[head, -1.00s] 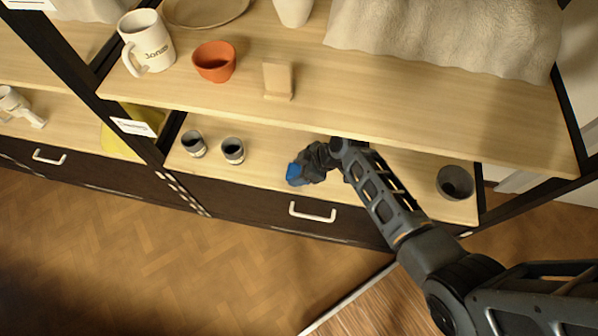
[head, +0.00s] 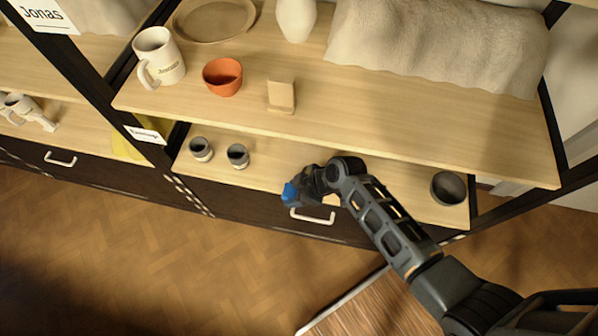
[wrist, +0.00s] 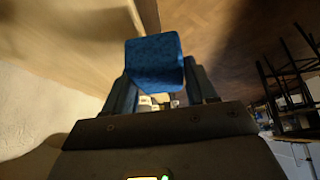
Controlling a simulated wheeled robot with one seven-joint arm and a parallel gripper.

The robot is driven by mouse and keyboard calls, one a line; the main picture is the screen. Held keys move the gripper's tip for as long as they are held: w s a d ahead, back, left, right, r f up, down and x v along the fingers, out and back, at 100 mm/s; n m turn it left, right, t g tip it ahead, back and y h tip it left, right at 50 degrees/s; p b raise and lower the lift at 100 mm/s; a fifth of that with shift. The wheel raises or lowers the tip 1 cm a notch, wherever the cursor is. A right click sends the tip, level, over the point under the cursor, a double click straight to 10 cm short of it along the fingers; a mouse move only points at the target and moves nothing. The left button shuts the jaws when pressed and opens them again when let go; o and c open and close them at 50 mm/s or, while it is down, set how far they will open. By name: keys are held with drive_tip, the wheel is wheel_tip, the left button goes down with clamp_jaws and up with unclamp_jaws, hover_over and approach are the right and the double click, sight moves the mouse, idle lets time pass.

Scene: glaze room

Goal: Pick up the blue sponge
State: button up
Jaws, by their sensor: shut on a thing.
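The blue sponge (head: 290,193) is a small block at the tip of my gripper (head: 300,188) in the head view. In the wrist view the sponge (wrist: 155,62) sits between the two fingers of my gripper (wrist: 158,88), which are shut on it. The gripper and sponge are at the front edge of the lower shelf (head: 262,178), above the drawer front. The head view does not show clearly how far the sponge is from the shelf.
Two small grey cups (head: 237,156) stand left on the lower shelf, and a dark grey bowl (head: 448,188) stands right. Open floor lies in front.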

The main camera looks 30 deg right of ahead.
drive_tip(key=s+a+p, duration=0.1)
drive_tip(key=s+a, duration=1.7)
drive_tip(key=shift+a, duration=0.1)
drive_tip(key=o, duration=0.4)
drive_tip(key=c, duration=0.3)
